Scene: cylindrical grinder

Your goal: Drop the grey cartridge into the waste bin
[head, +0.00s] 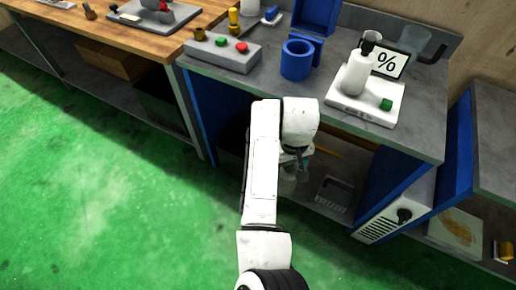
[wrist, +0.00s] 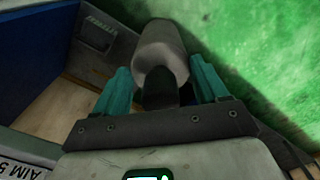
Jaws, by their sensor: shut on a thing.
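My gripper (wrist: 160,82) has teal fingers on both sides of the grey cartridge (wrist: 160,48) in the wrist view and is shut on it. The cartridge is a pale grey cylinder with a dark near end, pointing away from the palm. In the head view my gripper (head: 294,160) is low in front of the bench's open lower shelf, and the cartridge (head: 289,173) shows faintly below it, partly in shadow. I cannot tell for sure which thing is the waste bin. A blue round open container (head: 297,60) stands on the bench top above my gripper.
A blue cabinet side (head: 400,165) stands right of my gripper. The green floor (head: 110,200) at left is clear.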

